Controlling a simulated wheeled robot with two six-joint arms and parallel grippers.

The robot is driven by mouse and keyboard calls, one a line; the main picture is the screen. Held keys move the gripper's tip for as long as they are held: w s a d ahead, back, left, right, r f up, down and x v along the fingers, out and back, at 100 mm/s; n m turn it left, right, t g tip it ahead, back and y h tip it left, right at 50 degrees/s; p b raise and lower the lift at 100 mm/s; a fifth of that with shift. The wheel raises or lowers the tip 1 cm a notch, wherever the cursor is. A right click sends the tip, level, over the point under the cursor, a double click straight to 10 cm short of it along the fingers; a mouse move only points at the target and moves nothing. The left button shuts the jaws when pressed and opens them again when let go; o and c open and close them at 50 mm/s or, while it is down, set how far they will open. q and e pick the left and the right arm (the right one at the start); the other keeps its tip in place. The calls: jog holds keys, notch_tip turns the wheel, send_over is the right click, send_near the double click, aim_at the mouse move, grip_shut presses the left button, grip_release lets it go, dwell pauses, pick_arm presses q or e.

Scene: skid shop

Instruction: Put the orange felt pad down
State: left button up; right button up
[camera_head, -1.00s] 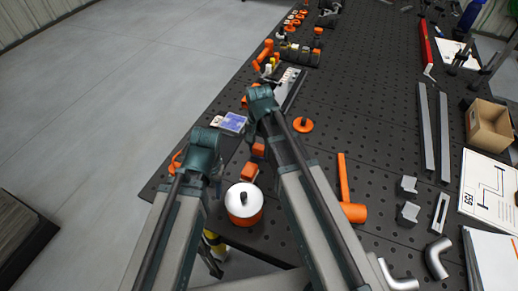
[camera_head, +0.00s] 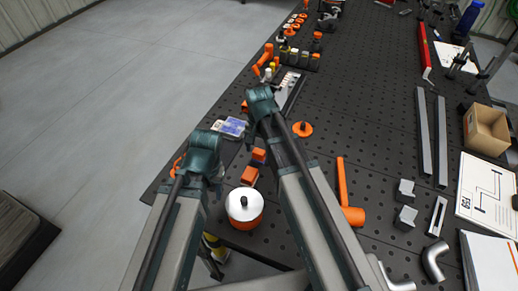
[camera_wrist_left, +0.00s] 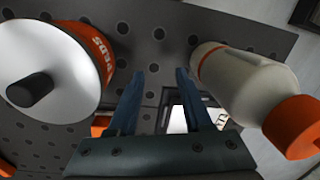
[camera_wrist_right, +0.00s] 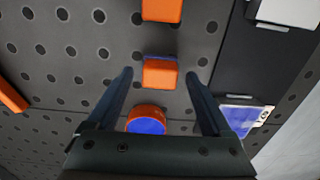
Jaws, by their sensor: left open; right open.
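My right gripper (camera_wrist_right: 158,76) is open above the perforated dark bench. Orange pieces lie below it in the right wrist view: a block (camera_wrist_right: 160,73) between the fingertips, another block (camera_wrist_right: 162,9) beyond, and a round piece with a blue face (camera_wrist_right: 146,121) nearer the palm. I cannot tell which is the felt pad. Two orange blocks also show in the head view, an upper one (camera_head: 258,155) and a lower one (camera_head: 249,176). My left gripper (camera_wrist_left: 160,75) is open and empty, between an orange pot with a white lid (camera_wrist_left: 52,72) and a white bottle with an orange cap (camera_wrist_left: 240,75).
The pot (camera_head: 244,209) stands near the bench's left edge. An orange mallet (camera_head: 350,205), an orange disc with a dark knob (camera_head: 302,129) and metal blocks lie to the right. A cardboard box (camera_head: 487,130) is at far right. The bench's middle is mostly clear.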

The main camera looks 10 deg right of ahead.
aim_at(259, 151)
notch_tip(259, 151, up, 10)
jog(key=r+p, duration=0.1)
jog(key=p, duration=0.9)
jog(key=s+a+n, duration=0.2)
jog(key=s+n, duration=0.3)
jog(key=s, duration=0.2)
jog(key=s+a+n+h, duration=0.1)
jog(key=s+a+n, duration=0.2)
jog(key=s+n, duration=0.2)
jog(key=shift+s+a+f+n, duration=0.25)
jog(key=shift+s+n, duration=0.05)
jog(key=shift+s, duration=0.6)
jog(key=shift+r, duration=0.1)
